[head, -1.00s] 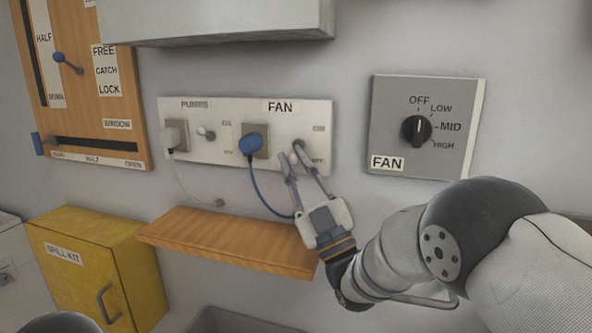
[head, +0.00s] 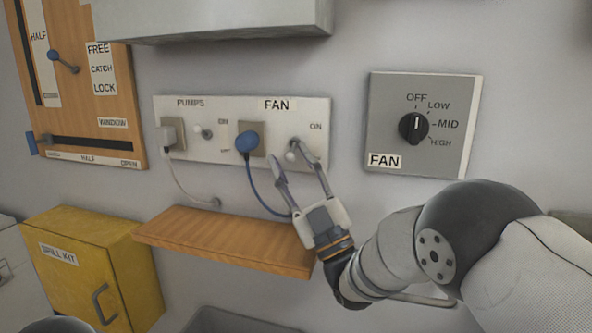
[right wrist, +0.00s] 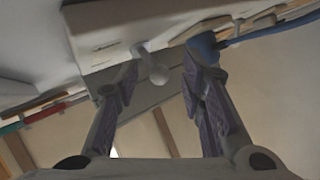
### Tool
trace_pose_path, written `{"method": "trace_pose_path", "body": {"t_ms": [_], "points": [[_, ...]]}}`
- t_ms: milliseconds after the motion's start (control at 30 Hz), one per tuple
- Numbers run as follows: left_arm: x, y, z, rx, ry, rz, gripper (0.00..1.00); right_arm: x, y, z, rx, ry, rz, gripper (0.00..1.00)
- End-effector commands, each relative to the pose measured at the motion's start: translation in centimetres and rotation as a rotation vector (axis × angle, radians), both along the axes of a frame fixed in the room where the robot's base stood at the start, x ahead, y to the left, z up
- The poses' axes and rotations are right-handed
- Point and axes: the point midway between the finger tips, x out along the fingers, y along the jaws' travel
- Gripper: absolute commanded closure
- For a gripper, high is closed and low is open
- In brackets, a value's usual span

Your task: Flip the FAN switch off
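The FAN switch (head: 291,155) is a small toggle with a pale ball tip on the right half of the white switch plate (head: 228,162). ON is printed at its upper right; the lower label is hidden by my right gripper. My right gripper (head: 285,157) is open at the plate, its fingertips around the toggle. In the right wrist view the toggle's pale tip (right wrist: 158,74) shows between the spread fingers (right wrist: 160,85). I cannot tell whether a finger touches it or which way it is flipped. My left gripper is not in view.
A blue plug (head: 247,142) with a blue cord sits just left of the switch. A PUMPS toggle (head: 207,133) and white plug (head: 172,137) are farther left. A wooden shelf (head: 215,240) juts out below. A FAN dial (head: 413,127) is to the right, a grey box (head: 215,20) above.

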Motion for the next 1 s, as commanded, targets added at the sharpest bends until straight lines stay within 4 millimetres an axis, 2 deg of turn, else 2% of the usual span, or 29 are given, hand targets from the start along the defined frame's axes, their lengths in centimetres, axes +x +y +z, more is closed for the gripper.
{"method": "trace_pose_path", "body": {"t_ms": [167,300,400,533,700,1000], "points": [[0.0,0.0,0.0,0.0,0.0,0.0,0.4,-1.6,-1.3,-2.4,-0.002,0.006,-0.001,0.64],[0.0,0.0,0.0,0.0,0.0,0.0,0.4,-4.1,-3.2,-5.6,-0.001,0.008,-0.002,0.64],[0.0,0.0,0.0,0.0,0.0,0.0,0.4,-4.4,-3.9,-6.7,0.004,0.026,-0.007,0.64],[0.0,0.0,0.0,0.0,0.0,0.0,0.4,-5.2,-4.3,-6.9,0.005,0.004,-0.006,0.64],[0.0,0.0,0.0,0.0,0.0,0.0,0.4,-6.5,-4.9,-8.4,0.0,0.002,-0.001,0.64],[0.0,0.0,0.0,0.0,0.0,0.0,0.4,-6.6,-5.0,-8.6,-0.001,0.001,0.0,0.64]]}}
